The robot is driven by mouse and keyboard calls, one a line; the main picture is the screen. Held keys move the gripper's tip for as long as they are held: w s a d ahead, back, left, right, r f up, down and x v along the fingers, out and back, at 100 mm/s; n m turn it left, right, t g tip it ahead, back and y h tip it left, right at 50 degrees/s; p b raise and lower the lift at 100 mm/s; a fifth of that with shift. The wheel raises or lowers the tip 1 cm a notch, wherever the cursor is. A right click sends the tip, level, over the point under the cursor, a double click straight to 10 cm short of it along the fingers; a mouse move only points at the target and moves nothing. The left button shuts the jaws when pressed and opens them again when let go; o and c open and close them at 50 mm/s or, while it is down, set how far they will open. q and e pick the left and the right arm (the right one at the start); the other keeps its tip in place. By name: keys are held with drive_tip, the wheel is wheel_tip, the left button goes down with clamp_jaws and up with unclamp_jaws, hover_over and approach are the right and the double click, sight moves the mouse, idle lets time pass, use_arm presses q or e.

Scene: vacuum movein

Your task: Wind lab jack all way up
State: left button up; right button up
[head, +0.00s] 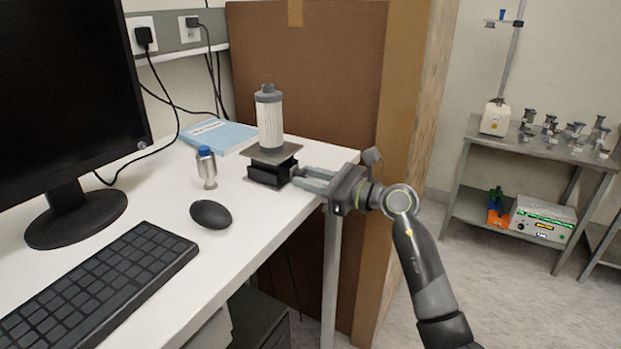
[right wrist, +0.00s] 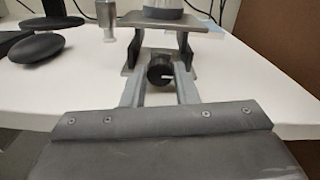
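The lab jack (head: 273,152) stands near the right edge of the white desk, its top plate apart from its base. A white ribbed cylinder with grey ends (head: 269,118) stands upright on the top plate. My right gripper (head: 297,176) reaches in from the right at knob height. In the right wrist view, its fingers (right wrist: 160,78) lie on both sides of the knob and appear to touch it. My left gripper is not in view.
A blue-capped vial (head: 206,168) and a black mouse (head: 210,214) are left of the jack. A blue book (head: 218,136) lies behind. A keyboard (head: 95,285) and monitor (head: 65,90) fill the left. A brown panel (head: 305,85) stands behind the desk.

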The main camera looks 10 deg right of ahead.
drive_tip(key=shift+c, duration=0.9)
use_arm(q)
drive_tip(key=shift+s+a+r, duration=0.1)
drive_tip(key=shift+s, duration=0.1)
use_arm(e)
drive_tip(key=shift+r+m+p, duration=0.1)
drive_tip(key=shift+m+p, duration=0.2)
drive_tip(key=shift+p, duration=0.15)
drive_tip(key=shift+r+m+p, duration=0.1)
drive_tip(key=shift+m+p, duration=0.4)
drive_tip(key=shift+p, duration=0.2)
drive_tip(key=shift+m+p, duration=0.8)
drive_tip(key=shift+p, duration=0.2)
use_arm(q)
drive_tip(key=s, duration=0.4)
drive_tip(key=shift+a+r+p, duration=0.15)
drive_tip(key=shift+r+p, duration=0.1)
drive_tip(key=shift+p, duration=0.1)
use_arm(e)
drive_tip(key=shift+m, duration=0.6)
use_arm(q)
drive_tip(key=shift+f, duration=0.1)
use_arm(e)
drive_tip(key=shift+f, duration=0.2)
drive_tip(key=o, duration=1)
